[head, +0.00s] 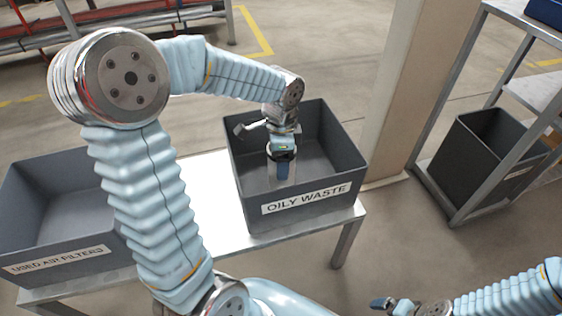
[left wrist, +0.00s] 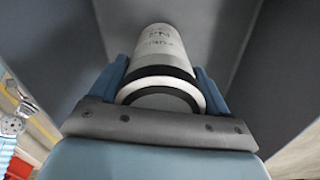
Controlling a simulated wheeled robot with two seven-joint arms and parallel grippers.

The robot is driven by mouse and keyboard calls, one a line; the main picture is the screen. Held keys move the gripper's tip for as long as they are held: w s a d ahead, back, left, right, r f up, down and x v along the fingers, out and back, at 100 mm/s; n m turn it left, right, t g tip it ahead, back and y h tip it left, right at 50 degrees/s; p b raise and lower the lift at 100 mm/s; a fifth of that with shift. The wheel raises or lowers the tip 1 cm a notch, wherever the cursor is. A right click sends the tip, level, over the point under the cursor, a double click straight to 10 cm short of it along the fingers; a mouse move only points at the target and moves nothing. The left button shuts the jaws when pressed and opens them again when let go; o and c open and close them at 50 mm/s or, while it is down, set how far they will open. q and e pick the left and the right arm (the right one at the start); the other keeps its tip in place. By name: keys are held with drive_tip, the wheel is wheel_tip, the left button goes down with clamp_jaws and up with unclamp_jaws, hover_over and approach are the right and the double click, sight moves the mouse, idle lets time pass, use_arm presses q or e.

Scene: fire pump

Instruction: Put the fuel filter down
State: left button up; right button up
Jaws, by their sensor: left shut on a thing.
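The fuel filter (left wrist: 160,52) is a pale silver cylinder with a black band and printed lettering, seen in the left wrist view. My left gripper (left wrist: 165,88) is shut on it, with one blue finger on each side. In the head view my left gripper (head: 283,172) points down inside the grey bin labelled OILY WASTE (head: 350,165).
A second grey bin, labelled USED AIR FILTERS (head: 25,225), stands on the same metal table (head: 212,200) at the left. A beige column (head: 405,100) rises behind the OILY WASTE bin. Another dark bin (head: 475,165) sits on the rack at right.

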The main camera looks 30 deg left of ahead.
use_arm(q)
drive_tip(key=shift+f, duration=0.3)
drive_tip(key=shift+f, duration=0.15)
drive_tip(key=o, duration=1.4)
wheel_tip(320, 180, up, 12)
drive_tip(key=shift+r+p, duration=0.2)
drive_tip(key=shift+p, duration=0.85)
